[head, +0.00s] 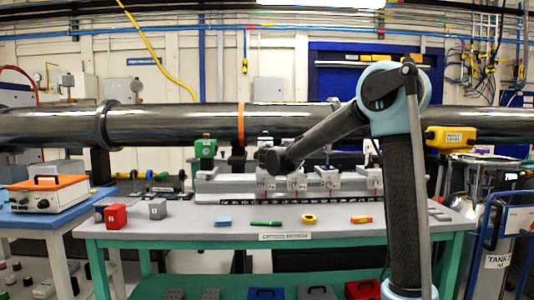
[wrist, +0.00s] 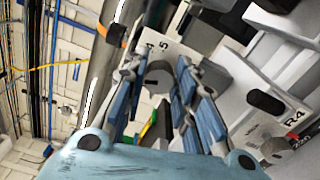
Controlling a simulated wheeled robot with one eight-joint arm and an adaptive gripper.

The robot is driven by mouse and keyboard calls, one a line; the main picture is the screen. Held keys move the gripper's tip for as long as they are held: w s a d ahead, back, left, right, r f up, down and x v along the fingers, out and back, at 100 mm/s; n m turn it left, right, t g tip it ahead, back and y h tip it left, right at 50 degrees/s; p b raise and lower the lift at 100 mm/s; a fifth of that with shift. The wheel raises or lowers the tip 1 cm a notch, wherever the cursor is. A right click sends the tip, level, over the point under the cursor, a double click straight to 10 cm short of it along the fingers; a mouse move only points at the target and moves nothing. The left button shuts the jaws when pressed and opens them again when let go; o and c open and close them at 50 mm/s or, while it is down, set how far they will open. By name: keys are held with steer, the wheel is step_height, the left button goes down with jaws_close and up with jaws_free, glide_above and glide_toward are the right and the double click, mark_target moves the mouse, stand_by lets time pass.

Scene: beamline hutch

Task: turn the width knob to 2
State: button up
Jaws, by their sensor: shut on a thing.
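The grey round knob (wrist: 158,76) shows in the wrist view, on a pale plate with the printed numbers 4 and 5 (wrist: 163,44) beside it. My gripper (wrist: 157,70) has its two blue-padded fingers on either side of the knob and is shut on it. In the head view my gripper (head: 268,157) is at the left part of the row of white units on the bench; the knob cannot be made out there. The knob's pointer and exact setting are too small to read.
More white units (head: 326,178) stand in a row to the right, close beside my gripper; one is marked R4 (wrist: 293,118). A large dark pipe (head: 180,124) runs behind. Small items, including a yellow roll (head: 309,218), lie on the grey bench (head: 190,224) in front.

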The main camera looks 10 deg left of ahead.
steer(key=shift+f, duration=0.1)
steer(key=o, duration=1.1)
steer(key=shift+c, duration=0.2)
steer(key=v, duration=1.2)
